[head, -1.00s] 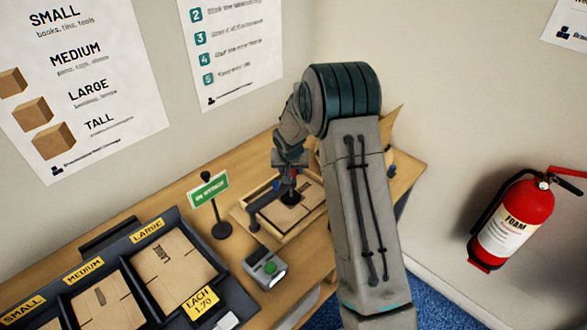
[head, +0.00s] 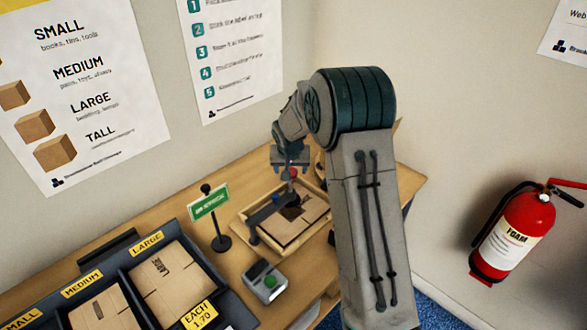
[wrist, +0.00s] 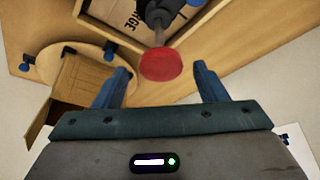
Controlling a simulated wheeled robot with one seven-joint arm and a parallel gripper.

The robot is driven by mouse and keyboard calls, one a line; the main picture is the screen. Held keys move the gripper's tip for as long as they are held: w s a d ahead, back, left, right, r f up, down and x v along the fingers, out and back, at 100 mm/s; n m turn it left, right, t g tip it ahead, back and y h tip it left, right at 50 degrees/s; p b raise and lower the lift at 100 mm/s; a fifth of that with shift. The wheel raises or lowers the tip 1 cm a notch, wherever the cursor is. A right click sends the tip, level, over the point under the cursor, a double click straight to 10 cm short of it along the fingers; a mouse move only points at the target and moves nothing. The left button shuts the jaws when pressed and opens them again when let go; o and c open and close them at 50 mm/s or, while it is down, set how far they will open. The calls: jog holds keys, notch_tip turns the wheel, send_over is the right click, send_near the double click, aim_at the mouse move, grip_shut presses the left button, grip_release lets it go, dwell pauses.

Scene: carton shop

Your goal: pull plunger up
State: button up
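The plunger's red knob (head: 292,173) stands on a dark stem above a flat carton (head: 308,218) in a wooden tray (head: 262,237). In the wrist view the knob (wrist: 161,65) lies between and just beyond my fingertips, with a clear gap on either side. My gripper (wrist: 161,70) is open and empty. In the head view my gripper (head: 291,165) is just above the knob. A dark arm (head: 268,208) reaches from the tray's left side toward the plunger. The plunger's lower end is partly hidden in the wrist view by its own body.
A black rack (head: 222,293) of flat cartons is at lower left. In the wrist view, an open box (wrist: 80,95) and a round wooden piece (wrist: 65,62) are at left.

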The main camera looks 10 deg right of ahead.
jog(key=shift+f, duration=0.1)
jog(key=b+v, duration=0.2)
jog(key=v, duration=1.2)
jog(key=shift+b, duration=0.35)
jog(key=shift+s, duration=0.1)
jog(key=s+d+r+n+g+y, duration=0.1)
jog(key=s+d+n, duration=0.1)
jog(key=s, duration=3)
jog(key=shift+d, duration=0.25)
